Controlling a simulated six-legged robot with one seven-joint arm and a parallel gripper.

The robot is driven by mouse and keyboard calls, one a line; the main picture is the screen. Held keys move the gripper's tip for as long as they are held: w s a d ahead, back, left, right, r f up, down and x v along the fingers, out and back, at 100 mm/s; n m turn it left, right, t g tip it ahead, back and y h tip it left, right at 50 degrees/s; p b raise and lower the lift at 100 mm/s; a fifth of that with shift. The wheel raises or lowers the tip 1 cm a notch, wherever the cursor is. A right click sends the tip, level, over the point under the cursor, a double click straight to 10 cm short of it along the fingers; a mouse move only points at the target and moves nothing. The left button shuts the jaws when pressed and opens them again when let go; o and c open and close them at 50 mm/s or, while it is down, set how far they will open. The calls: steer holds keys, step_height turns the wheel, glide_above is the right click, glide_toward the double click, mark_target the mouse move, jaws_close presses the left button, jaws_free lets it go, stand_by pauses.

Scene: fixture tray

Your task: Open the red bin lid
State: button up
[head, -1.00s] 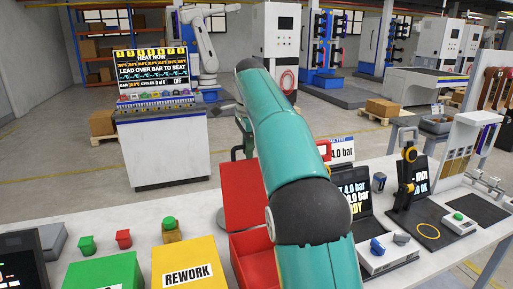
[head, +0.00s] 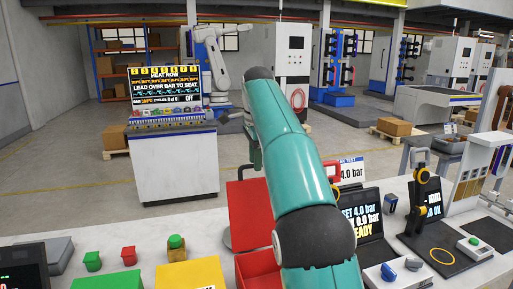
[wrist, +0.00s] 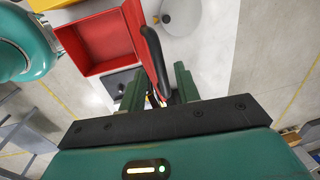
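The red bin (head: 257,268) stands on the bench, left of my arm in the head view. Its red lid (head: 250,215) is raised and stands upright at the bin's back. In the wrist view the bin (wrist: 100,42) shows open, with an empty red interior. My arm hides most of the gripper in the head view.
A yellow bin (head: 190,273) and a green bin (head: 105,281) stand left of the red bin. Small coloured pieces sit behind them. A tester screen (head: 357,222) and a black stand (head: 424,205) are on the right. Open floor lies behind the bench.

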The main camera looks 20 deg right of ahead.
steer(key=shift+r, duration=1.85)
steer(key=shift+s+r, duration=0.25)
steer(key=shift+r, duration=0.15)
steer(key=s+a+n+t, duration=0.2)
steer(key=s+n, duration=0.7)
steer(key=s, duration=0.7)
steer(key=s+a+f+n+t, duration=0.1)
steer(key=s+f+n, duration=0.7)
steer(key=s+f, duration=1.2)
steer(key=shift+a+f+n+t, duration=0.15)
steer(key=shift+f+n+t, duration=0.15)
steer(key=shift+t, duration=0.3)
